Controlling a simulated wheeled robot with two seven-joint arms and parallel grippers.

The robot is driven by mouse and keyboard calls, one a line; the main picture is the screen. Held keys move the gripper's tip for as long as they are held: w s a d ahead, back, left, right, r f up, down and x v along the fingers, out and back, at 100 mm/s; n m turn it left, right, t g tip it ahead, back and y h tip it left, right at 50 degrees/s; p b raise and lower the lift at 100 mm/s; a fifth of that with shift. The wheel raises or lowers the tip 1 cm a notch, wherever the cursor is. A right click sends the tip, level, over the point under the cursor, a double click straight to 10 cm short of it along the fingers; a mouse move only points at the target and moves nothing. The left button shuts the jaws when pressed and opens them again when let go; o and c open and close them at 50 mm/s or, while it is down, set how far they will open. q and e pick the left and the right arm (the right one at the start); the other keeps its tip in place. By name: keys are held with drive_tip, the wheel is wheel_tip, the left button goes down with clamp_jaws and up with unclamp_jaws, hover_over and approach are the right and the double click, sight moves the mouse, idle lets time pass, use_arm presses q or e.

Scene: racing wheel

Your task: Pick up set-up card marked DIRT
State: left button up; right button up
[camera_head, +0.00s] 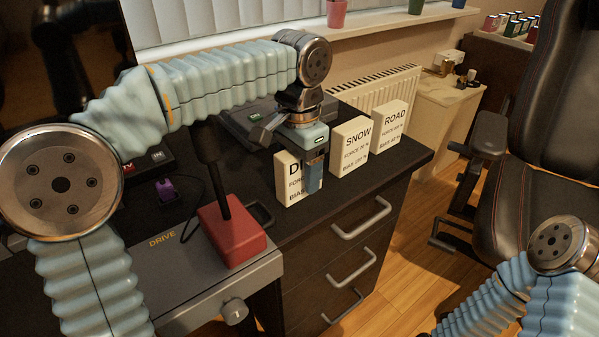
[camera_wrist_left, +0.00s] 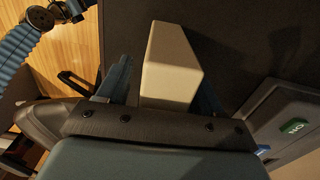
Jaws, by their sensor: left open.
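The set-up card marked DIRT (camera_head: 287,186) is a cream block standing upright on the dark desktop. Only the start of its top word shows in the head view; my left gripper (camera_head: 314,172) covers its right part. The gripper is open and points down at the card from above. In the left wrist view the card (camera_wrist_left: 172,65) sits between the two blue-grey fingers, with a gap visible on the left side. Its lower end is hidden by the gripper body. My right gripper is out of view; only part of that arm shows at lower right.
The SNOW card (camera_head: 351,147) and the ROAD card (camera_head: 391,126) stand upright to the right of the DIRT card. A red block with a black lever (camera_head: 232,232) stands on the grey DRIVE unit (camera_head: 170,275) at front left. A black chair (camera_head: 550,110) is at right.

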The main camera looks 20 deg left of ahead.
use_arm(q)
drive_tip(key=c, duration=1.1)
